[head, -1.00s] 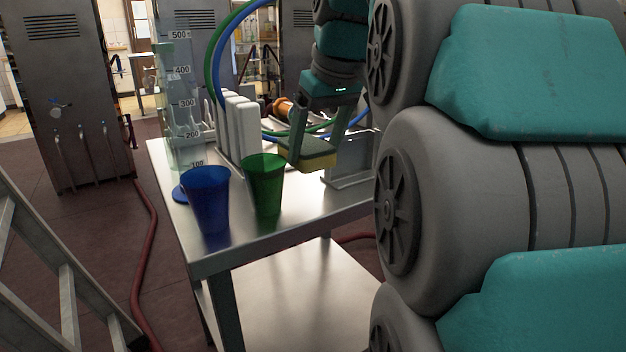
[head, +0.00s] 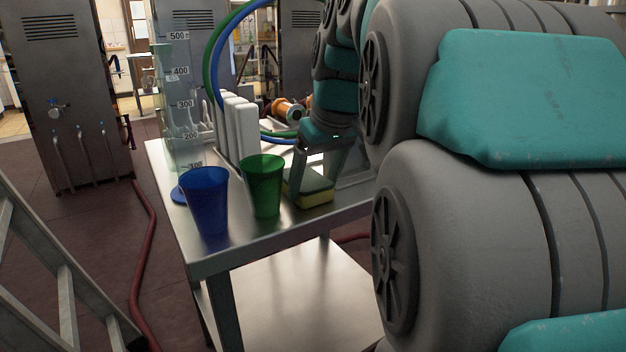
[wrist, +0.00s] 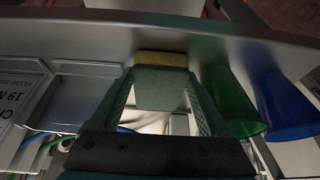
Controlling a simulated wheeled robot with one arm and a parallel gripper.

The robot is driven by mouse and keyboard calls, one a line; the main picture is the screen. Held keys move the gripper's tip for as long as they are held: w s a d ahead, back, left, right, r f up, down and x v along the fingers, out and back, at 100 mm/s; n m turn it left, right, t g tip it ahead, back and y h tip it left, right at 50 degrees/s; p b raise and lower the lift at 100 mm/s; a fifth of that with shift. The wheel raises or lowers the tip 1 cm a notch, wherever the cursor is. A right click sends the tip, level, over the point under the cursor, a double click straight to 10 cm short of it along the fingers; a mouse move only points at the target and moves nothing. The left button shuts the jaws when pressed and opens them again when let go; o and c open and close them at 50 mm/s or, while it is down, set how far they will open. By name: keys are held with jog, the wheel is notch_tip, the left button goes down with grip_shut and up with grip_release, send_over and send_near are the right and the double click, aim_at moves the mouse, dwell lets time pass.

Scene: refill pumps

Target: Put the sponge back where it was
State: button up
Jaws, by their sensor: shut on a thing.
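The sponge (head: 311,193), yellow with a dark green layer on top, is between the fingers of my gripper (head: 316,182). It is low at the steel table top, just right of the green cup (head: 263,186); I cannot tell whether it touches the table. In the wrist view my gripper (wrist: 163,95) is shut on the sponge (wrist: 161,80), with a finger on each side. The table edge shows close beyond the sponge's yellow end.
A blue cup (head: 206,201) stands left of the green cup. White upright panels (head: 238,130) and a graduated clear cylinder (head: 181,110) stand behind them. A metal holder (head: 352,168) is right of my gripper. The front strip of the table (head: 270,229) is bare.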

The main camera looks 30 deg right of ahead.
jog(key=o, duration=0.9)
jog(key=p+v, duration=0.1)
jog(key=v, duration=1.1)
jog(key=shift+r, duration=0.1)
